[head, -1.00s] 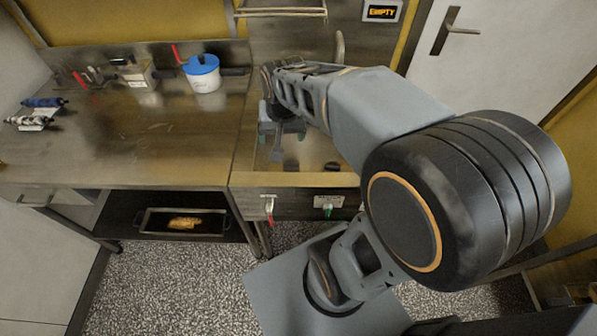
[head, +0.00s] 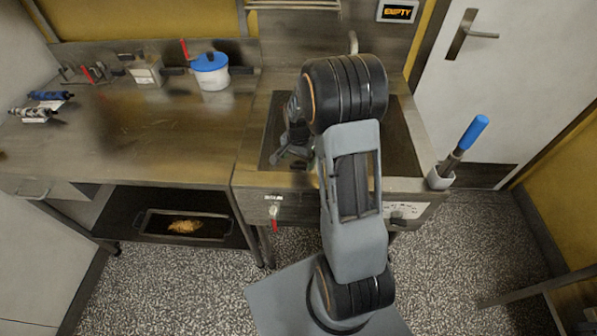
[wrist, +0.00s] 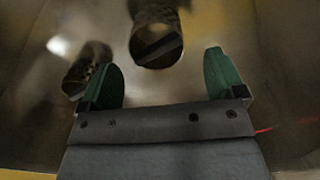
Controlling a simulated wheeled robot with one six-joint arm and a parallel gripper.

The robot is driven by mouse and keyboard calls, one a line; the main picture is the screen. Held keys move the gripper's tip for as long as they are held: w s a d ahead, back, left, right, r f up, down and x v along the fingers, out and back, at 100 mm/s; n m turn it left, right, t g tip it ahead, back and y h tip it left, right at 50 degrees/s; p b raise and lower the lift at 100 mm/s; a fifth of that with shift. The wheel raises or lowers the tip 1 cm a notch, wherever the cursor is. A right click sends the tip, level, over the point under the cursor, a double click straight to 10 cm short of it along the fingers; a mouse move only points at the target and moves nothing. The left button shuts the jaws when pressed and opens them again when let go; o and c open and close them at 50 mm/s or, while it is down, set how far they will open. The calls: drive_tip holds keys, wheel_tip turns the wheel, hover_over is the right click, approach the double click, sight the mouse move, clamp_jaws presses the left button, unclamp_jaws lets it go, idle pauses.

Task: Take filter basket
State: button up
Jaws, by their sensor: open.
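In the wrist view, a dark round cup-like piece with a bar across its end (wrist: 157,38), probably the filter basket, lies beyond and between my fingertips. A second dark mesh-textured piece (wrist: 87,70) shows behind the left finger; I cannot tell whether it is a separate part or a reflection. My gripper (wrist: 163,80) has green fingertips spread wide with nothing between them. In the head view my gripper (head: 290,158) hangs over the sunken steel basin (head: 400,150). The basket is not visible there, with my arm covering part of the basin.
A white pot with a blue lid (head: 211,72) stands on the steel counter (head: 150,130) to the left. A blue-handled tool (head: 470,135) stands in a white holder at the basin's right edge. A dark tray (head: 185,227) sits on the lower shelf.

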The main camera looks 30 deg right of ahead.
sight(299, 171)
drive_tip(key=shift+s+f, duration=0.2)
drive_tip(key=shift+f, duration=2.95)
drive_tip(key=c, duration=1)
